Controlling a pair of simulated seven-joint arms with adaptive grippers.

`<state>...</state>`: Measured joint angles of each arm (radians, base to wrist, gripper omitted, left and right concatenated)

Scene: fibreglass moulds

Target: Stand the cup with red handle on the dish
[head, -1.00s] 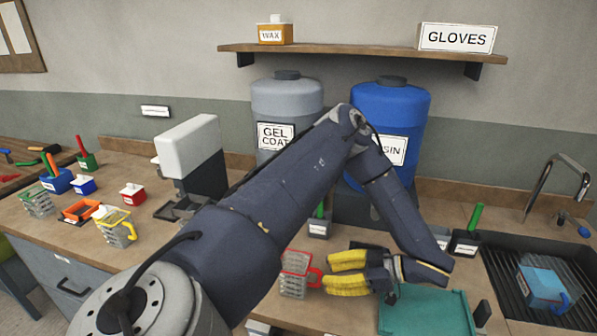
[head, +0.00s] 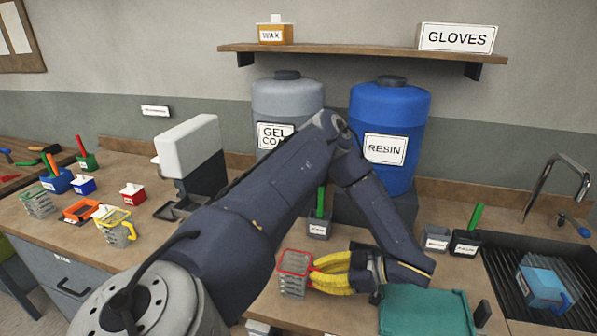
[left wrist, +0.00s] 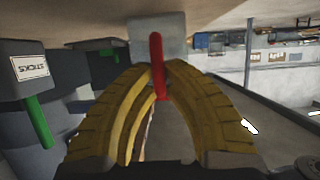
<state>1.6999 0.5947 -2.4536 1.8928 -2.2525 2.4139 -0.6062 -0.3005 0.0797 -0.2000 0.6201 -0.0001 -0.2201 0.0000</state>
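The cup with red handle (head: 294,274) is a clear ribbed cup with a red rim, upright on the counter in front of my forearm. My left gripper (head: 314,272) has yellow fingers and comes at it from the right. In the left wrist view the red handle (left wrist: 157,62) stands between the fingertips (left wrist: 160,72), which close in on it from both sides. In the head view the fingers hide the handle. A flat teal dish or tray (head: 428,312) lies to the right of the gripper. A small orange square dish (head: 80,211) lies at the left. My right gripper is out of view.
A yellow-handled cup (head: 116,228) stands near the orange dish. The grey gel coat drum (head: 287,100) and blue resin drum (head: 390,110) stand behind. A sink (head: 545,290) with a blue-handled cup (head: 543,285) is at the right. A small grey pot (head: 319,228) stands behind the cup.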

